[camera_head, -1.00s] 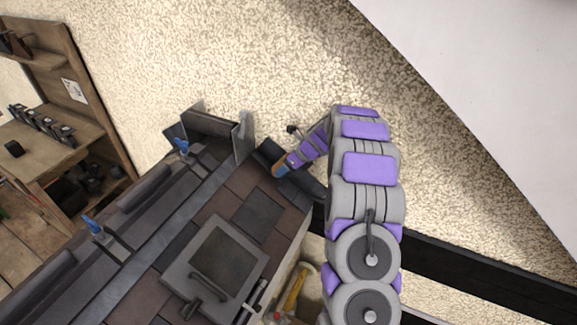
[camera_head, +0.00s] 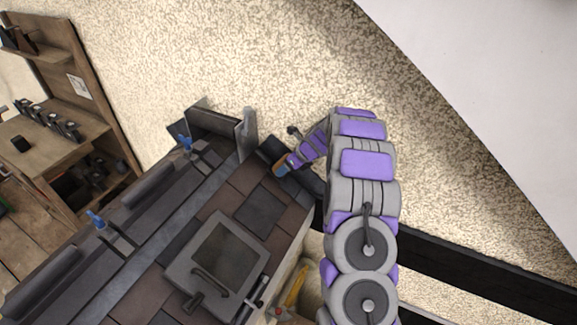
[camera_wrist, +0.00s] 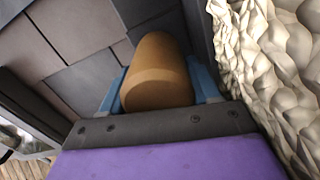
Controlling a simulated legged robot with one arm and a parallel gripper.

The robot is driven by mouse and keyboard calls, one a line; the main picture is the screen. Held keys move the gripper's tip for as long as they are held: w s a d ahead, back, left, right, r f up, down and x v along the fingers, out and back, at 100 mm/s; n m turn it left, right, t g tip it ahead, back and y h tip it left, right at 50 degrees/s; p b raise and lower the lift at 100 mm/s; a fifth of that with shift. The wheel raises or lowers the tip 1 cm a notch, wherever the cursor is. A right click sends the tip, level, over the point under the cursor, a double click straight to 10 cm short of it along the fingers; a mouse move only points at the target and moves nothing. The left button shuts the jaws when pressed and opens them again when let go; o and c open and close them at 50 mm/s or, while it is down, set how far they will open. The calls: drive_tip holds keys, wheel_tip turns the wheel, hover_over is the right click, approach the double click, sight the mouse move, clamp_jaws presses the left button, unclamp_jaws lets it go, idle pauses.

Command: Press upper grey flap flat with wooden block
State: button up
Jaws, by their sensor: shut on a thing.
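My gripper (camera_wrist: 158,92) is shut on the wooden block (camera_wrist: 158,68), a rounded tan-brown piece held between blue fingers in the wrist view. In the head view my gripper (camera_head: 284,167) is small at the upper right corner of the roof, with the block (camera_head: 279,171) at its tip. A dark grey flap (camera_head: 270,150) lies beside the gripper at the roof's edge; I take it for the upper grey flap. Whether the block touches it is hidden. In the wrist view the block's far end lies over or against dark grey surfaces beyond the fingers.
Upright grey metal flashing (camera_head: 243,135) stands left of the gripper. A roof window (camera_head: 217,267) and brown tiles (camera_head: 203,196) lie below. Blue-handled clamps (camera_head: 97,219) sit along the ridge. A rough stucco wall (camera_wrist: 265,70) is close on the right in the wrist view. A yellow-handled tool (camera_head: 294,287) lies below the roof edge.

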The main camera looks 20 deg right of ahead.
drive_tip(key=shift+x, duration=0.9)
drive_tip(key=shift+p, duration=0.3)
drive_tip(key=shift+p+v, duration=1.55)
drive_tip(key=shift+v, duration=0.45)
drive_tip(key=shift+p+v, duration=1.6)
drive_tip(key=shift+v, duration=0.45)
drive_tip(key=shift+a, duration=0.1)
